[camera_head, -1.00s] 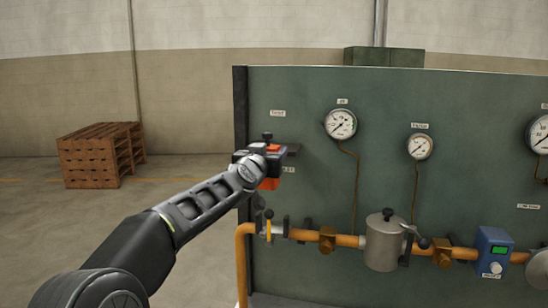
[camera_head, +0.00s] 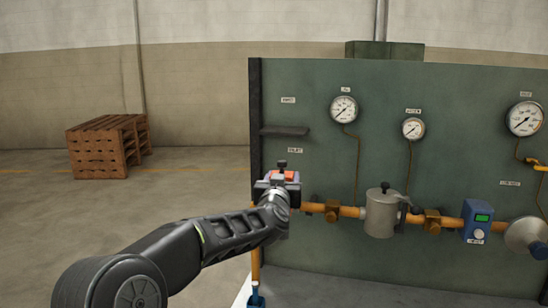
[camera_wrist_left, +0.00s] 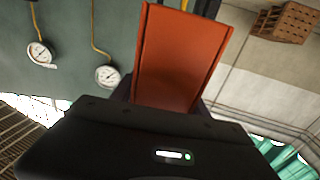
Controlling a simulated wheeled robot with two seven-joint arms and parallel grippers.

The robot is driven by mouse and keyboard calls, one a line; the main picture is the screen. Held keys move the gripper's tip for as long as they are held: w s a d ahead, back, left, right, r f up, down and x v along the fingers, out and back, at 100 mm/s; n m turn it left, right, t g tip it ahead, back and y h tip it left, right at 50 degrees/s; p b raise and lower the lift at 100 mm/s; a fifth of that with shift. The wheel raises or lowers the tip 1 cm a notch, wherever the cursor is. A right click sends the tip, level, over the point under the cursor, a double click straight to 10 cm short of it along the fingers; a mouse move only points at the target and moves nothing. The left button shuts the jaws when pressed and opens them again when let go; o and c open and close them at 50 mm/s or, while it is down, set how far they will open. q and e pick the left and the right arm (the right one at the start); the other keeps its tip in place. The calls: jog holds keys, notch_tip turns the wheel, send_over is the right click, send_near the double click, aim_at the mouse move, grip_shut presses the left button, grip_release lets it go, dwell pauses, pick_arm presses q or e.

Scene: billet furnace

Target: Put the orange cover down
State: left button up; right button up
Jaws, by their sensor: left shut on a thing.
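My left gripper (camera_head: 283,178) is shut on the orange cover (camera_head: 290,174). In the head view it is in front of the left end of the orange pipe (camera_head: 345,211), below the small dark shelf (camera_head: 285,131). Only a small part of the cover shows there; the gripper hides the rest. In the left wrist view the cover (camera_wrist_left: 180,55) is a flat orange panel with raised side edges, standing out from the gripper. I cannot tell whether it touches anything. The valve at the pipe's left end is hidden behind my gripper. My right gripper is not in view.
The green panel (camera_head: 400,90) carries gauges, a grey canister (camera_head: 381,214) and a blue box with a green display (camera_head: 477,221). The dark shelf is bare. A blue fitting (camera_head: 256,298) sits low at the left. Pallets (camera_head: 105,147) stand far left on open floor.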

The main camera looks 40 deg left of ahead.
pick_arm(q)
jog(key=s+d+f+m+t+h, duration=0.1)
jog(key=s+d+f+m+h, duration=0.1)
jog(key=d+f, duration=1.1)
jog(key=s+d+f+m+h+b, duration=0.1)
jog(key=s+d+f+m+h, duration=0.2)
jog(key=d+f, duration=1)
notch_tip(320, 180, down, 4)
jog(key=s+h, duration=0.2)
jog(key=shift+s+d+f+t+h, duration=0.15)
jog(key=shift+s+d+t+h, duration=0.15)
jog(key=shift+t+h, duration=0.1)
